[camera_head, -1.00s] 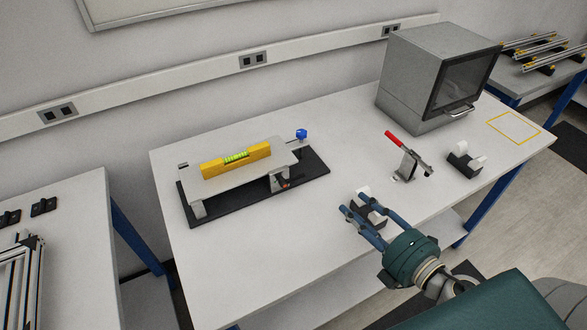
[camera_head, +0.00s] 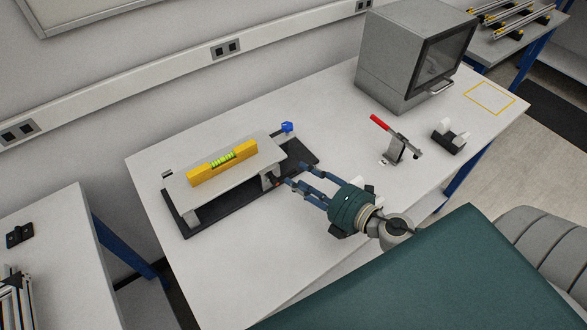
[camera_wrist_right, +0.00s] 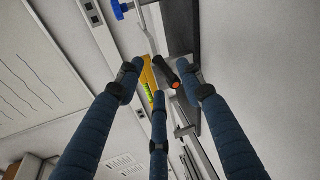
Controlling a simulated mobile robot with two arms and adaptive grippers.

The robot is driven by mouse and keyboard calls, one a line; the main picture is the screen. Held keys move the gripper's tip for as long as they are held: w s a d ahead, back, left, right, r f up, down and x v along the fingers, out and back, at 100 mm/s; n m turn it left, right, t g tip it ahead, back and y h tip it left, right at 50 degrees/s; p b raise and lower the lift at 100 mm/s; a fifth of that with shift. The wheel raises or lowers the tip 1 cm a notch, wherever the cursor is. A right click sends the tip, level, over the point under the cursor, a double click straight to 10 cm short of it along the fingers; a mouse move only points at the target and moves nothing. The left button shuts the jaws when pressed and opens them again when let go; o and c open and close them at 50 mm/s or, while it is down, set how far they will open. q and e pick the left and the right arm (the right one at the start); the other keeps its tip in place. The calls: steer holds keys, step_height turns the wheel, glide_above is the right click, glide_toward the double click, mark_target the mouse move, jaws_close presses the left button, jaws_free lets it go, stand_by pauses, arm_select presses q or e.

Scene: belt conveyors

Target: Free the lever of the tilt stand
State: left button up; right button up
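The tilt stand has a dark base (camera_head: 215,218) and a grey plate (camera_head: 255,152) carrying a yellow spirit level (camera_head: 222,164). A blue knob (camera_head: 287,127) is at its far right corner. Its lever, a dark handle with an orange end (camera_wrist_right: 175,85), shows in the right wrist view, between and beyond the spread fingers. My right gripper (camera_head: 291,176) is open and empty at the stand's right front side, fingers pointing toward the lever. Contact with the lever cannot be told. My left gripper is not in view.
A red-handled toggle clamp (camera_head: 394,140) and a black-and-white holder (camera_head: 449,136) stand to the right. A grey box with a dark window (camera_head: 407,60) is behind them. A yellow outline (camera_head: 491,98) marks the far right tabletop. The table's front left area is bare.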

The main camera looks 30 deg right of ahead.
mark_target(290, 172)
steer(key=x, duration=0.3)
steer(key=shift+w+p, duration=0.1)
steer(key=shift+p, duration=0.3)
steer(key=shift+a, duration=0.1)
steer(key=shift+c, duration=0.8)
jaws_close()
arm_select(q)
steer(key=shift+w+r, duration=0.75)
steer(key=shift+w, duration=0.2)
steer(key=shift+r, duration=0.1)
